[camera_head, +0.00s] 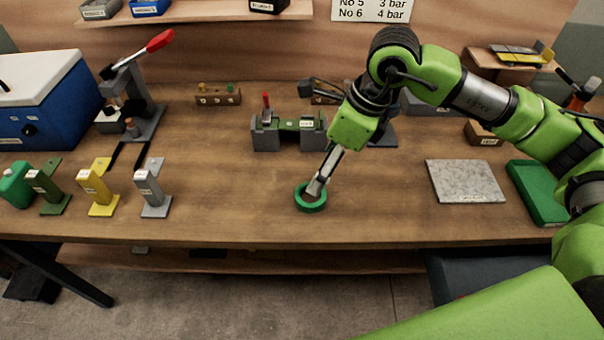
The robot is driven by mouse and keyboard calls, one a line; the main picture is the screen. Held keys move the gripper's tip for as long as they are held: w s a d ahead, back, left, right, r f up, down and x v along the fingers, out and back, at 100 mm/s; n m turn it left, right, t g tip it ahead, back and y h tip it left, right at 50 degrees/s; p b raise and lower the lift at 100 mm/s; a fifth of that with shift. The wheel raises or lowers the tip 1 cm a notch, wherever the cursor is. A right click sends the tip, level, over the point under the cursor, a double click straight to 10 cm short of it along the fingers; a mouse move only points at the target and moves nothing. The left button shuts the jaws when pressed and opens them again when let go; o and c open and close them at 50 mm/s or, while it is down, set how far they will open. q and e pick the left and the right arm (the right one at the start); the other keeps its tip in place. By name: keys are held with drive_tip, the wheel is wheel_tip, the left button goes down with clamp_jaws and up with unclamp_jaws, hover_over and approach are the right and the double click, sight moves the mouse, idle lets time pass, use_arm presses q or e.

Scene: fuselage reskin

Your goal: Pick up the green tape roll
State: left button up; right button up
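The green tape roll (311,206) lies flat on the wooden workbench (240,210), near the middle of its front part. My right gripper (315,190) reaches down to it from the upper right, with its fingertips at the roll's hole and far rim. The fingers look close together, but I cannot tell whether they grip the rim. The gripper hides part of the roll's far side. My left gripper is not in view.
A grey and green fixture (288,133) stands behind the roll. Green, yellow (99,187) and grey (153,188) brackets stand at left. The bench around the roll is clear.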

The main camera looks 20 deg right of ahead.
drive_tip(key=w+d, duration=0.2)
drive_tip(key=p, duration=0.2)
hover_over(322, 201)
drive_tip(key=shift+h, duration=0.4)
drive_tip(key=x, duration=0.4)
drive_tip(key=d+x, duration=0.1)
drive_tip(key=x, duration=0.1)
drive_tip(key=shift+s+d+f, duration=0.1)
drive_tip(key=shift+s+f, duration=0.05)
drive_tip(key=shift+s, duration=0.2)
drive_tip(key=x, duration=0.1)
drive_tip(key=p+x, duration=0.1)
drive_tip(key=shift+w+f, duration=0.35)
drive_tip(key=shift+w, duration=0.05)
drive_tip(key=x, duration=0.1)
drive_tip(key=p+x, duration=0.1)
drive_tip(key=x, duration=0.1)
drive_tip(key=shift+w+a+f+p, duration=0.2)
drive_tip(key=shift+w+f+p, duration=0.05)
drive_tip(key=shift+w+p, duration=0.05)
drive_tip(key=shift+f, duration=0.2)
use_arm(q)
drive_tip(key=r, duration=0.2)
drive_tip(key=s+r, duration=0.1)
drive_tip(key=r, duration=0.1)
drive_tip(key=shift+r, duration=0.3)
use_arm(e)
drive_tip(key=c, duration=1.2)
